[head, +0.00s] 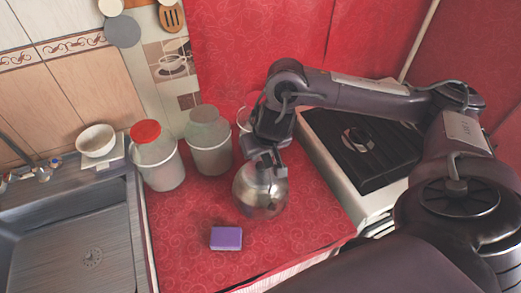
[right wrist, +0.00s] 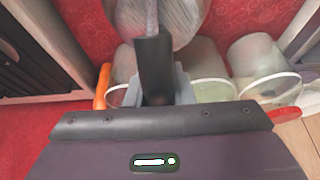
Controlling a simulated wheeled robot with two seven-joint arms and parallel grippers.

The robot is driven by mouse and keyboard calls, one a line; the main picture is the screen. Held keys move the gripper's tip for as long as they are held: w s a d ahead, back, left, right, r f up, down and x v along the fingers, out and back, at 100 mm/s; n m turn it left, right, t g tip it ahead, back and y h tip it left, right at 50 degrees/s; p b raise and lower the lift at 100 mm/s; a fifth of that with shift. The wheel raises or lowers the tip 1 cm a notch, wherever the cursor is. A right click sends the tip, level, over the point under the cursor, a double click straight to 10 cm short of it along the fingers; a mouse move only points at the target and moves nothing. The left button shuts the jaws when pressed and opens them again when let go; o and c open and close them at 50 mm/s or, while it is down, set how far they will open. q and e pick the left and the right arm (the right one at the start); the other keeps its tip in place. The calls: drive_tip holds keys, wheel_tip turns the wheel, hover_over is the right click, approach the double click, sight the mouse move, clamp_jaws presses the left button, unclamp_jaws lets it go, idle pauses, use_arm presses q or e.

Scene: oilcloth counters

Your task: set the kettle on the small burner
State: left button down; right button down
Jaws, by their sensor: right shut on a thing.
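The round steel kettle (head: 258,196) is at the middle of the red counter, below my right gripper (head: 265,163). My right gripper is shut on the top of the kettle, at its handle, which the fingers mostly hide. I cannot tell whether the kettle's base touches the cloth. In the right wrist view the metal kettle body (right wrist: 180,22) shows beyond the dark finger (right wrist: 153,65). The stove (head: 375,175) stands to the right of the kettle. One burner (head: 357,139) shows on its dark top; my right arm covers the far part. My left gripper is not in view.
A red-lidded jar (head: 162,165) and a grey-lidded jar (head: 208,145) stand left of and behind the kettle. A purple sponge (head: 226,238) lies in front. The sink (head: 75,235) is at the left, with a white bowl (head: 96,139) behind it.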

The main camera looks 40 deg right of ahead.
sight(260, 164)
drive_tip(key=shift+f+b, duration=0.3)
drive_tip(key=shift+f, duration=1.8)
drive_tip(key=c, duration=1.3)
unclamp_jaws()
drive_tip(key=shift+o, duration=0.2)
drive_tip(key=shift+s, duration=0.1)
